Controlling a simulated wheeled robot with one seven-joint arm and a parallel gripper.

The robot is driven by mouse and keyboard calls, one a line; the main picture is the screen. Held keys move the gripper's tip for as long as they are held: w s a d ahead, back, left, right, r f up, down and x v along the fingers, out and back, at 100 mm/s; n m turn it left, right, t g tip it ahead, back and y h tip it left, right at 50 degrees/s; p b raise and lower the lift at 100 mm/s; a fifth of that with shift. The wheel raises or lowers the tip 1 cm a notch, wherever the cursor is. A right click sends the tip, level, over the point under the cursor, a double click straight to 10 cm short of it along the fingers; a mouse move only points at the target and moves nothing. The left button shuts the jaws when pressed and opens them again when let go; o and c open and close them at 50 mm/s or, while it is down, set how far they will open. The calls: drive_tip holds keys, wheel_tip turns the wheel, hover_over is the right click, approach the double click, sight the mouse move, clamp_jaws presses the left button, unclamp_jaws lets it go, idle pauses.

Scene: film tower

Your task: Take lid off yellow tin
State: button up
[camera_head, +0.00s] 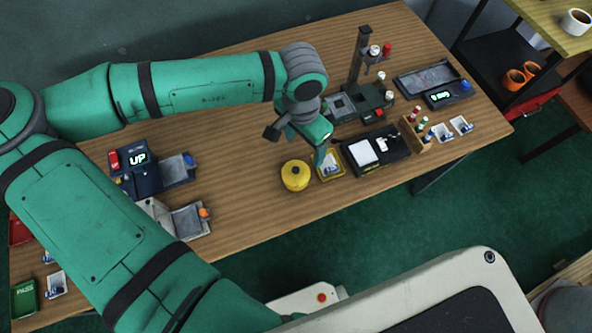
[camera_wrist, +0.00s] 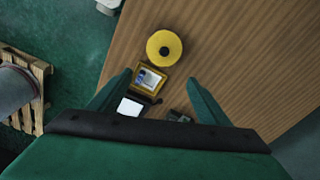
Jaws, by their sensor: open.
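The yellow tin (camera_head: 295,175) stands upright on the wooden table near its front edge, with a round yellow lid and a small dark knob on top. In the wrist view the round yellow lid (camera_wrist: 164,48) shows from above, beyond my fingertips. My gripper (camera_head: 318,148) is above the table, up and to the right of the tin in the head view. In the wrist view my gripper (camera_wrist: 158,80) has its fingers spread wide with nothing between them. The fingers do not touch the tin. The tin's body is mostly hidden under the lid in the wrist view.
A small yellow tray (camera_head: 341,168) with a blue-and-white item lies right beside the tin. A black case (camera_head: 398,152) and a wooden bottle rack (camera_head: 415,140) stand further right. A dark device (camera_head: 150,172) reading UP stands left. Bare table (camera_head: 245,190) lies left of the tin.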

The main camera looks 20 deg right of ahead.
drive_tip(key=a, duration=0.1)
hover_over(296, 170)
drive_tip(key=shift+y, duration=0.3)
drive_tip(key=f, duration=0.3)
drive_tip(key=w+f, duration=0.1)
drive_tip(key=f, duration=0.1)
drive_tip(key=shift+d+f, duration=0.25)
drive_tip(key=shift+f, duration=0.05)
drive_tip(key=shift+s+a+f, duration=0.1)
drive_tip(key=shift+s+f, duration=0.1)
drive_tip(key=shift+f, duration=1.15)
drive_tip(key=shift+s+a+f, duration=0.1)
drive_tip(key=shift+s+f, duration=0.05)
drive_tip(key=shift+f, duration=1.15)
drive_tip(key=c, duration=1.3)
drive_tip(key=shift+s, duration=0.1)
